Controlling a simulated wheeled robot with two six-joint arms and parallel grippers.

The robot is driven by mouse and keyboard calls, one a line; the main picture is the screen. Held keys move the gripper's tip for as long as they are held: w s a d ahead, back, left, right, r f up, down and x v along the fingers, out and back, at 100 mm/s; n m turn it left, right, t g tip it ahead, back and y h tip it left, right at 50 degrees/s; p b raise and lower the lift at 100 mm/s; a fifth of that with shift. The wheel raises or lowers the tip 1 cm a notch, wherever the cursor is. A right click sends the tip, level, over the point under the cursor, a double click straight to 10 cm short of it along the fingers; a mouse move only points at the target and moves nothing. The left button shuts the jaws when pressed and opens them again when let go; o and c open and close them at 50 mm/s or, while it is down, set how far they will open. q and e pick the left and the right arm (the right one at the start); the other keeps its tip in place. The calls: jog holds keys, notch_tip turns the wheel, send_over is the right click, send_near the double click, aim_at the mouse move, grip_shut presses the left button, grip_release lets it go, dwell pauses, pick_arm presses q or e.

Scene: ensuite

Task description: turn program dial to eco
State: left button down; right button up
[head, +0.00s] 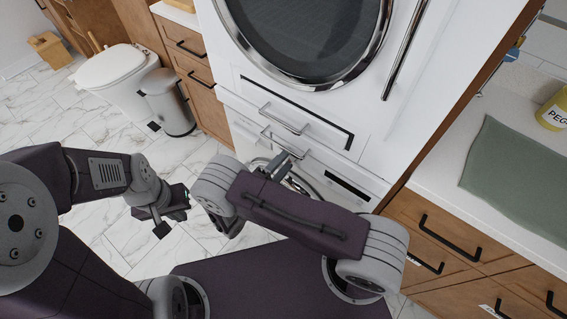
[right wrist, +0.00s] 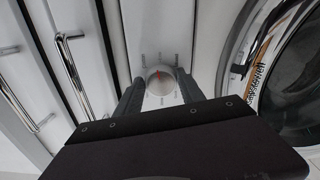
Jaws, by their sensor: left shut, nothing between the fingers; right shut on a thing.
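The program dial (right wrist: 162,82) is a round pale knob with a red pointer mark, on a white panel in the right wrist view. The red mark points up and slightly left in that view. Small labels ring the dial, too small to read. My right gripper (right wrist: 160,92) is shut on the dial, with one dark finger on each side of it. In the head view the dial is not visible, and my right arm covers part of the lower machine front. My left gripper (head: 172,213) is shut and empty, over the marble floor away from the machine.
A chrome-rimmed round door (right wrist: 288,80) stands close right of the dial. Bar handles (right wrist: 72,75) lie to its left. The head view shows a toilet (head: 112,78), a bin (head: 168,103), and a counter with a green cloth (head: 515,175) and a yellow container (head: 553,112).

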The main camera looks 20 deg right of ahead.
jog(key=shift+w+m, duration=0.1)
jog(key=shift+m, duration=0.8)
jog(key=shift+r, duration=0.1)
jog(key=o, duration=1.2)
jog(key=shift+o, duration=0.7)
jog(key=shift+w+d, duration=0.1)
jog(key=v, duration=0.9)
jog(key=shift+b, duration=0.4)
